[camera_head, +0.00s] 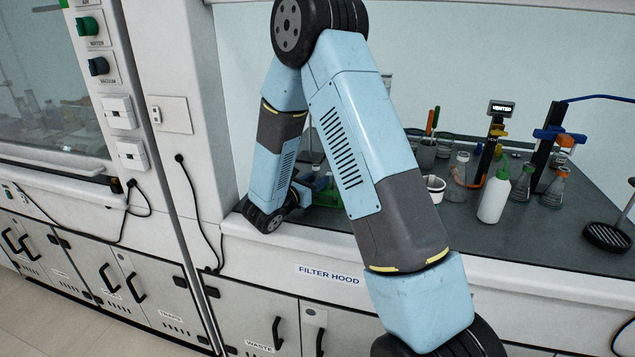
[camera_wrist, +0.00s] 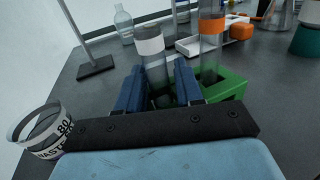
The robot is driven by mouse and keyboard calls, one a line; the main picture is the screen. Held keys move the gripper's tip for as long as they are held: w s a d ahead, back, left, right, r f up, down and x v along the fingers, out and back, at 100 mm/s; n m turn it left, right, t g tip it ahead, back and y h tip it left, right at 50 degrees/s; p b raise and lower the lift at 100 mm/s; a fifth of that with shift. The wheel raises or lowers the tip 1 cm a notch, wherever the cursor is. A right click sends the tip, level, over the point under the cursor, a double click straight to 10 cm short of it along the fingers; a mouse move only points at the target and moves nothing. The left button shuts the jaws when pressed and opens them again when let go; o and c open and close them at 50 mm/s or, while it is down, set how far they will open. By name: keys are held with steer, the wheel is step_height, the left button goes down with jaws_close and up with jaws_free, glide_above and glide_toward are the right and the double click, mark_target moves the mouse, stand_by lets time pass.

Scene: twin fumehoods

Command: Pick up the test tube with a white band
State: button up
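The test tube with a white band (camera_wrist: 150,46) stands upright in the wrist view, its grey lower part between the two blue fingers of my gripper (camera_wrist: 160,80). The fingers are close on both sides of the tube; whether they touch it I cannot tell. The tube's bottom is hidden. A tube with an orange band (camera_wrist: 211,26) stands to the right, in a green rack (camera_wrist: 232,82).
A round labelled waste container (camera_wrist: 42,142) stands left of my gripper. A stand base (camera_wrist: 95,67) and a clear bottle (camera_wrist: 124,24) are behind. A white tray (camera_wrist: 188,46) lies beyond the tubes. A white bottle (camera_head: 494,198) and flasks stand on the hood's right side.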

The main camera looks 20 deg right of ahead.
jaws_close()
steer(key=shift+r, duration=0.1)
step_height(320, 180, up, 17)
steer(key=w+a+f+n+t+y, duration=0.5)
steer(key=w+f+n+t+y, duration=0.1)
steer(key=f+n+y, duration=0.1)
steer(key=shift+f, duration=0.9)
